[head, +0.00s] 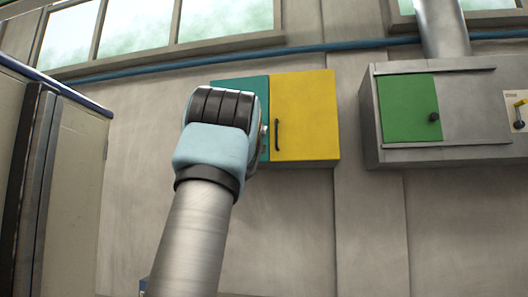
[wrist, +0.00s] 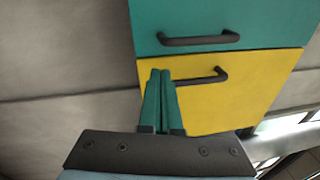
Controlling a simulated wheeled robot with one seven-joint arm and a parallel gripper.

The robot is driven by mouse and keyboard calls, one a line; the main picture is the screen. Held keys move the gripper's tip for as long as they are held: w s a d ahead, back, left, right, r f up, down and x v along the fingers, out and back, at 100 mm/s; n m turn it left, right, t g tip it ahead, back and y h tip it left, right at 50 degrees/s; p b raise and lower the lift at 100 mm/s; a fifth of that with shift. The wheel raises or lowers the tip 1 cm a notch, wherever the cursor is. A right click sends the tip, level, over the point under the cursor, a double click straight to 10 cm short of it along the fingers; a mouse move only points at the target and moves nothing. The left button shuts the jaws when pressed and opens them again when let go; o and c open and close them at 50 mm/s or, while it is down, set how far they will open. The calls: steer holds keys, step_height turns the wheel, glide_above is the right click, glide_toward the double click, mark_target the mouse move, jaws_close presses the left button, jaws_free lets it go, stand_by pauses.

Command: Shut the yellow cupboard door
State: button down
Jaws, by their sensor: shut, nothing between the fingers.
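The yellow cupboard door (head: 308,115) is the right door of a wall cupboard, with a black bar handle (head: 278,135) near its left edge. The yellow door also shows in the wrist view (wrist: 235,100), below the teal door. It looks close to flush with the teal door, but I cannot tell whether a small gap is left. My gripper (wrist: 160,72) is shut and empty. Its green fingertips overlap the left end of the yellow door's handle (wrist: 205,76) in the wrist view; contact cannot be told. In the head view my arm hides the fingers.
The teal door (head: 230,82) is beside the yellow one and partly hidden by my arm. A grey metal cabinet (head: 465,105) with a green door (head: 408,108) hangs to the right. A tall cabinet (head: 75,160) stands at the left. Plain wall lies below the cupboard.

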steer(key=s+a+f+b, duration=0.1)
steer(key=s+a, duration=0.2)
steer(key=a, duration=0.5)
steer(key=s+f+n+g+y, duration=0.25)
steer(key=s+f+n, duration=0.2)
steer(key=f, duration=0.75)
steer(key=s+f+n+g+y, duration=0.1)
steer(key=s+f+n+g, duration=0.4)
steer(key=f, duration=0.6)
steer(key=s+f+n+g+y, duration=0.1)
steer(key=s+f+n+y, duration=0.15)
steer(key=f+n, duration=0.65)
steer(key=s+d+f+n+g, duration=0.1)
steer(key=s+f+g, duration=0.3)
steer(key=s+f, duration=0.7)
steer(key=s+d+f+n+g+h, duration=0.1)
steer(key=s+d+f+g, duration=0.2)
steer(key=s+f, duration=0.8)
steer(key=s+g, duration=0.2)
steer(key=s, duration=0.5)
steer(key=shift+d+f+n, duration=0.25)
steer(key=shift+d+n, duration=0.1)
